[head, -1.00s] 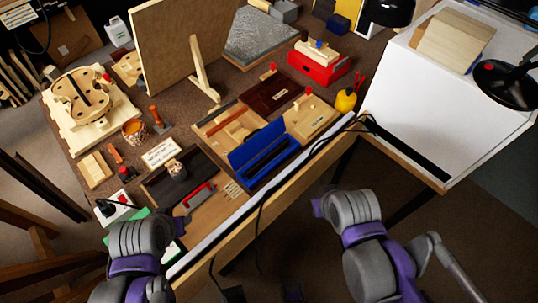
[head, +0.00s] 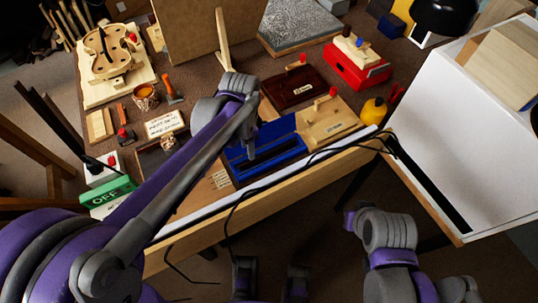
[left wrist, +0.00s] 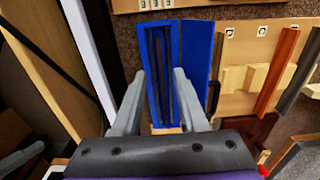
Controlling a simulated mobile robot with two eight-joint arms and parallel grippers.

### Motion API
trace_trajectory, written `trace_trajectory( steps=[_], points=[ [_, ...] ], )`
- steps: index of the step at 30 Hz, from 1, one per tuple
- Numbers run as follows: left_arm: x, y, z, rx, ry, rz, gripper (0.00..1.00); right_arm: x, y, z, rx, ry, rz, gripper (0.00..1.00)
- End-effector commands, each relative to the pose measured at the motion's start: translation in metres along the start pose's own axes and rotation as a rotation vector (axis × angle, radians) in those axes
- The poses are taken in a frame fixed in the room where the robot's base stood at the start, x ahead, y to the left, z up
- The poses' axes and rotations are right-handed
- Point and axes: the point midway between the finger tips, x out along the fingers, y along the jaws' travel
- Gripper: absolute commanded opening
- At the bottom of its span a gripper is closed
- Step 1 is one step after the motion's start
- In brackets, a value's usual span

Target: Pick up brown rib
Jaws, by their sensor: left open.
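In the left wrist view, an orange-brown strip (left wrist: 277,68) lies across a tan board (left wrist: 236,48) beside a dark grey strip (left wrist: 303,72). It may be the brown rib. A long blue case (left wrist: 158,28) lies open, with a narrow dark brownish strip inside it; I cannot tell what that strip is. My left gripper (left wrist: 159,76) is open and empty, its fingers either side of the case's near end in that view. In the head view my left gripper (head: 250,146) is over the blue case (head: 283,128), and my arm hides part of the tan board.
A dark red box (head: 292,84), a wooden block with a red knob (head: 328,118) and a yellow pot (head: 374,110) are near the case. An upright board (head: 185,28) stands behind. A black cable (head: 310,160) runs along the front edge. A white-topped table (head: 450,125) is at right.

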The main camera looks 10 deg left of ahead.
Motion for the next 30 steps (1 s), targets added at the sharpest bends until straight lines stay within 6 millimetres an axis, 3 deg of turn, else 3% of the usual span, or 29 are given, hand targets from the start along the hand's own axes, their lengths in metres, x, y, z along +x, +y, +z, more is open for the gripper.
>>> trace_trajectory(
  steps=[8, 16, 25, 26, 30],
  points=[
    [0.025, 0.000, 0.001, -0.002, 0.001, -0.001, 0.42, 0.003, 0.000, 0.002, 0.000, -0.001, 0.000, 0.00],
    [0.064, 0.000, 0.004, -0.002, 0.001, -0.001, 0.42, 0.006, 0.000, 0.004, 0.000, -0.002, 0.000, 0.00],
    [0.069, 0.001, 0.004, -0.002, 0.001, -0.001, 0.42, 0.006, 0.000, 0.004, 0.000, -0.002, 0.000, 0.00],
    [0.069, 0.001, 0.004, -0.002, 0.001, -0.001, 0.41, 0.006, 0.000, 0.004, 0.000, -0.002, 0.000, 0.00],
    [0.069, 0.001, 0.004, -0.002, 0.001, -0.001, 0.15, 0.006, 0.000, 0.004, 0.000, -0.002, 0.000, 0.00]
  ],
)
